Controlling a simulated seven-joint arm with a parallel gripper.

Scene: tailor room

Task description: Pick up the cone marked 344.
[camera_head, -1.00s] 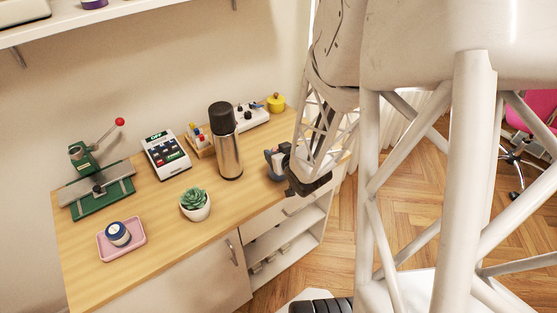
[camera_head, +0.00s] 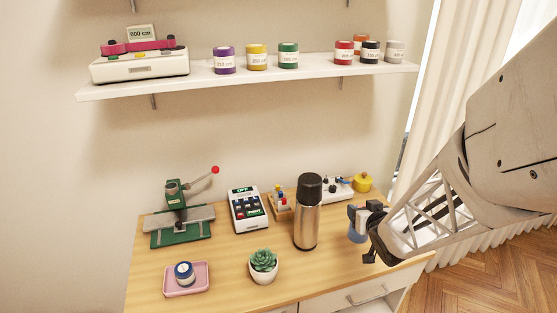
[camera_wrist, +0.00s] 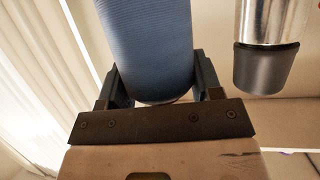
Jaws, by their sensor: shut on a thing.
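My gripper (camera_head: 360,212) is at the right end of the wooden table, to the right of the steel flask. It is shut on a blue cone (camera_head: 357,234). In the wrist view, the ribbed blue cone (camera_wrist: 148,45) sits between the two fingers of my gripper (camera_wrist: 157,78). No marking such as 344 can be read on it. The cone's lower part is near the table top, but I cannot tell whether it touches.
The tall flask (camera_head: 308,215) stands close to the left; its black cap shows in the wrist view (camera_wrist: 266,68). A potted succulent (camera_head: 263,266), calculator (camera_head: 249,209), green press (camera_head: 180,218) and pink tray (camera_head: 186,292) with a navy spool (camera_head: 184,272) are further left. A shelf (camera_head: 140,88) holds labelled spools.

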